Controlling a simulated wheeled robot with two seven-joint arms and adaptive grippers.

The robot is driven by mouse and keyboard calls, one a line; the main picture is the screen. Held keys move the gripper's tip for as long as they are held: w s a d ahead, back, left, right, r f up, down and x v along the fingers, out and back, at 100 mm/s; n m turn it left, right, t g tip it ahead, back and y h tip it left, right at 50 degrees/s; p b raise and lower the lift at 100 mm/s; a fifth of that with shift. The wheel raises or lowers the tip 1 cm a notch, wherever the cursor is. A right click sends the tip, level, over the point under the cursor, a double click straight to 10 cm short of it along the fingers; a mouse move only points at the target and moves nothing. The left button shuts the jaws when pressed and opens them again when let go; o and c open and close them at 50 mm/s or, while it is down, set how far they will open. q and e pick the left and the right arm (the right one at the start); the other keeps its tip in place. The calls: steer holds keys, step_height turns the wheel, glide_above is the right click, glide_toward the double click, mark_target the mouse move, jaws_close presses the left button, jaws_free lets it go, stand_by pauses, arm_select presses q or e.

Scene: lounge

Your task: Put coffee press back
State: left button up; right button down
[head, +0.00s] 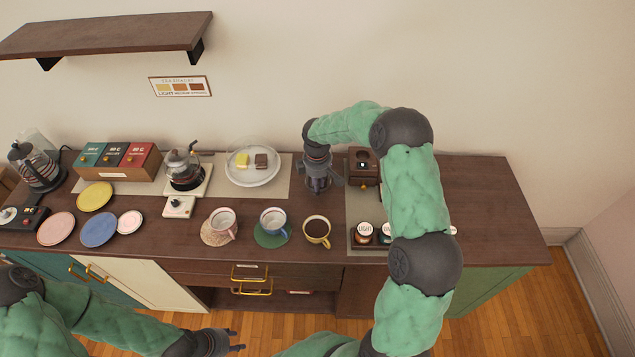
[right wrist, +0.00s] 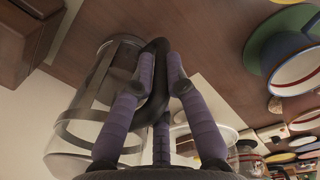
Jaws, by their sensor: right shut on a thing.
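The coffee press (right wrist: 82,128) is a clear glass cylinder with dark metal bands and a black curved handle (right wrist: 157,85). In the right wrist view it fills the left side. My right gripper (head: 318,182) points down over the counter, and it also shows in the right wrist view (right wrist: 160,75). Its fingers are shut around the press handle. In the head view my gripper and wrist hide most of the press, so I cannot tell whether it touches the counter. My left gripper (head: 240,341) is empty in front of the counter, with its fingertips apart.
Left of my right gripper is a round plate (head: 270,181) with two small blocks. In front stand a yellow cup (head: 317,231), a blue cup (head: 273,220) and a pink cup (head: 222,222). A wooden grinder (head: 363,165) and jars (head: 364,233) are to the right.

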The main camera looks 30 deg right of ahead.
steer(key=shift+f, duration=0.1)
steer(key=c, duration=1.2)
jaws_free()
steer(key=shift+c, duration=0.2)
steer(key=r, duration=0.6)
steer(key=r+p, duration=0.1)
steer(key=r, duration=0.5)
steer(key=shift+s+a+r, duration=0.1)
steer(key=shift+s+a, duration=0.1)
